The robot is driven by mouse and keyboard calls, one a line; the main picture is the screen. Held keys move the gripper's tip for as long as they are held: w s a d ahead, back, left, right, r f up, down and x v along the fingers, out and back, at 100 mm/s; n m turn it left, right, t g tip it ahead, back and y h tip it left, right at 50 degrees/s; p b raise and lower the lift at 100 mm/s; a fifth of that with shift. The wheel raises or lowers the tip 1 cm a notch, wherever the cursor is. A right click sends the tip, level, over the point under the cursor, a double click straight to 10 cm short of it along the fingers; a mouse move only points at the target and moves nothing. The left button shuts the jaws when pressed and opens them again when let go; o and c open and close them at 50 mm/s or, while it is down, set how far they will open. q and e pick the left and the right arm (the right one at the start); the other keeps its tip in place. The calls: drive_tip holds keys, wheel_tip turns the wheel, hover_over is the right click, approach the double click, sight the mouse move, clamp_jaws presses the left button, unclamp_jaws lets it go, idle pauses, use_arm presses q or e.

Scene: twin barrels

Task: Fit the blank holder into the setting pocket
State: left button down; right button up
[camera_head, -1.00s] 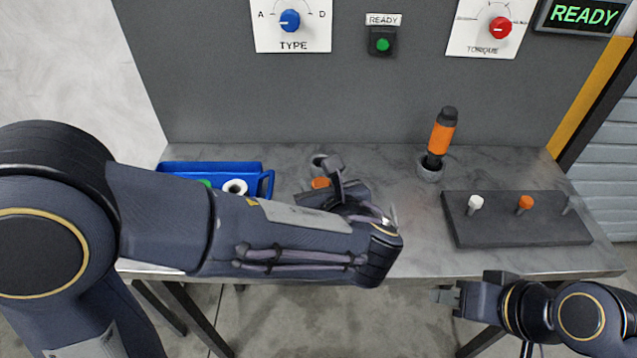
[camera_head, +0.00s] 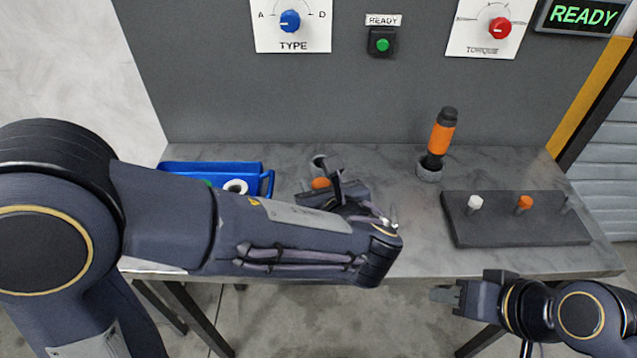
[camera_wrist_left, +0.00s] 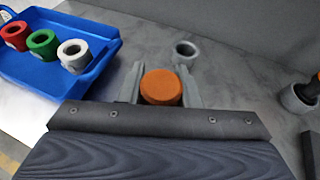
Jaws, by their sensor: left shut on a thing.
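My left gripper (camera_head: 322,184) is shut on an orange round-topped piece (camera_head: 319,183), which I take to be the blank holder. In the left wrist view the orange top (camera_wrist_left: 161,86) sits between the two grey fingers; its lower part is hidden. An empty grey round cup (camera_wrist_left: 185,51), which looks like the setting pocket, stands on the table just beyond the fingers, apart from the orange piece. In the head view the cup (camera_head: 318,161) is partly hidden by my gripper. My right gripper (camera_head: 445,295) is off the table's front edge; its finger gap is unclear.
A blue tray (camera_wrist_left: 55,82) holds red, green and white rings (camera_wrist_left: 75,55). An orange-handled tool (camera_head: 442,132) stands in a second grey cup (camera_head: 429,174). A dark board (camera_head: 515,232) with several pegs lies at the right. The back panel (camera_head: 350,100) rises behind the table.

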use_arm(q)
drive_tip(key=shift+f+b, duration=1.85)
drive_tip(key=shift+f, duration=0.45)
drive_tip(key=c, duration=1)
unclamp_jaws()
drive_tip(key=shift+o, duration=0.2)
drive_tip(key=v, duration=0.7)
drive_tip(key=shift+s+r+p, duration=0.15)
drive_tip(key=shift+s+p, duration=0.15)
drive_tip(key=shift+s, duration=0.05)
drive_tip(key=shift+d, duration=0.15)
